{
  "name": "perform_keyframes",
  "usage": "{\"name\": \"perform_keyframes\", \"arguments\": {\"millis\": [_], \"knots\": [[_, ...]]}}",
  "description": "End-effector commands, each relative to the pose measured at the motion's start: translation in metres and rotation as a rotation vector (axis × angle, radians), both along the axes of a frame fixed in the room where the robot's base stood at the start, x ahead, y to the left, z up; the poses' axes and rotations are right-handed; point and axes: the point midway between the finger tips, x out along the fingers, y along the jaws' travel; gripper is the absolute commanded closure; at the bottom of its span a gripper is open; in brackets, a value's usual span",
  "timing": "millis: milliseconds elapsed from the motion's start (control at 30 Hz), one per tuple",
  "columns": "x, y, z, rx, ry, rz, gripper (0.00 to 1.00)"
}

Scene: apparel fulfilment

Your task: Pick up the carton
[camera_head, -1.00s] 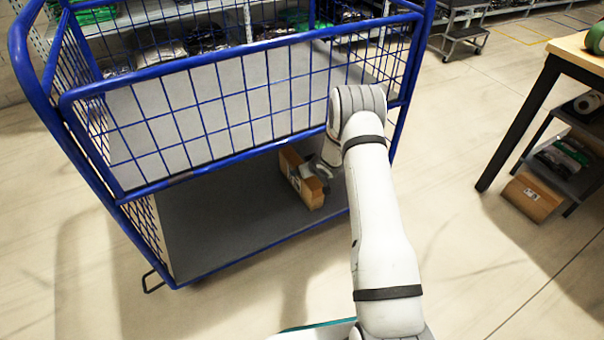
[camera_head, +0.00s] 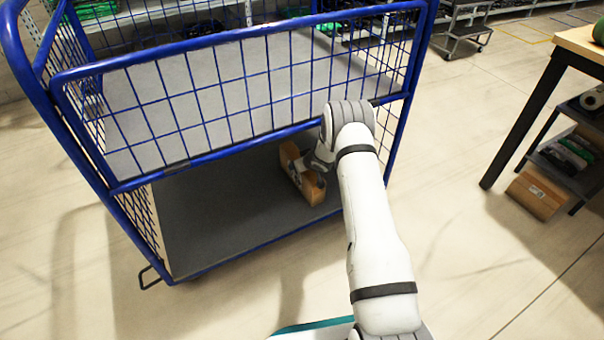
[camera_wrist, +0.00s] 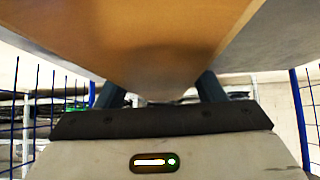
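The carton (camera_head: 303,174) is a small brown box on the grey lower deck of a blue wire cage cart, near its right end. My gripper (camera_head: 314,170) reaches in under the cart's upper front panel and is at the carton's right side. In the wrist view the carton (camera_wrist: 130,30) fills the top, very close. My gripper's two dark fingers (camera_wrist: 158,90) stand apart, and their tips are hidden by the carton. I cannot tell whether they press on it.
The blue cart (camera_head: 230,240) has a mesh front and a pale upper shelf (camera_head: 150,85) above the carton. A wood-topped table (camera_head: 580,45) stands right, with a low rack (camera_head: 570,165) and another brown box (camera_head: 538,194) beneath. The floor between is clear.

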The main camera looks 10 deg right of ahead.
Motion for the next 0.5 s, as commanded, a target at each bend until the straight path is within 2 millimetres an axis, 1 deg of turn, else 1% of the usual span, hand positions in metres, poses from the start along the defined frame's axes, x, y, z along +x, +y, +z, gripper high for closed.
{"name": "perform_keyframes", "arguments": {"millis": [33, 67, 500], "knots": [[0.0, -0.0002, 0.0001, 0.0, 0.0, 0.0, 0.41], [0.0, -0.0003, 0.0, 0.0, 0.0, 0.0, 0.44], [-0.0002, -0.0009, -0.0001, 0.0, 0.0, -0.001, 0.8]]}}
